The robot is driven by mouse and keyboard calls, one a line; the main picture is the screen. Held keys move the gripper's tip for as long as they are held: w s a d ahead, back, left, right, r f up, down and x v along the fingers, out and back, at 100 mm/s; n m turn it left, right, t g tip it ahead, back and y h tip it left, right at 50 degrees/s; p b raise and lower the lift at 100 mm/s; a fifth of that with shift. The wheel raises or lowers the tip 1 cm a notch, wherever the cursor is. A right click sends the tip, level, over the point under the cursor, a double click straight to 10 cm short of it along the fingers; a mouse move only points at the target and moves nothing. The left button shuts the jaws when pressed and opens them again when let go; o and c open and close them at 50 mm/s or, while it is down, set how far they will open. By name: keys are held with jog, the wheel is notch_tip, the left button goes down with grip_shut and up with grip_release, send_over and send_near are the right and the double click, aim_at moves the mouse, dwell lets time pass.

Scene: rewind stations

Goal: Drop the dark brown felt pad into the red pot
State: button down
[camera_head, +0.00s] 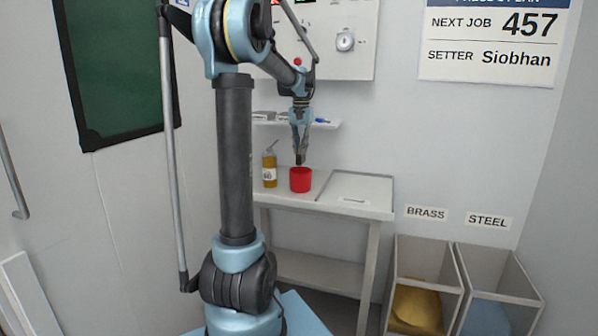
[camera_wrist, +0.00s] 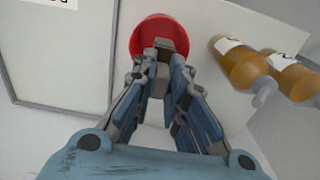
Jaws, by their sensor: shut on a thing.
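The red pot (camera_head: 301,180) stands on the bench near its left part. In the wrist view the pot (camera_wrist: 150,28) lies at the top, behind my fingertips. My gripper (camera_head: 300,152) points down just above the pot, and it also shows in the wrist view (camera_wrist: 163,55). It is shut on a small dark thing, apparently the dark brown felt pad (camera_head: 300,160), held over the pot's opening. The fingers hide most of the pad in the wrist view, so I cannot make out its shape.
An amber bottle (camera_head: 269,170) stands close left of the pot; the wrist view shows two amber bottles (camera_wrist: 242,66). A pale panel (camera_head: 355,187) lies on the bench (camera_head: 275,199) at right. A small shelf (camera_head: 325,125) is behind. Bins labelled BRASS (camera_head: 402,262) and STEEL (camera_head: 520,280) stand right.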

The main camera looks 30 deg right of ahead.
aim_at(300, 169)
jog(key=shift+f, duration=4.25)
jog(key=shift+f, duration=0.6)
jog(key=c, duration=1.9)
grip_release()
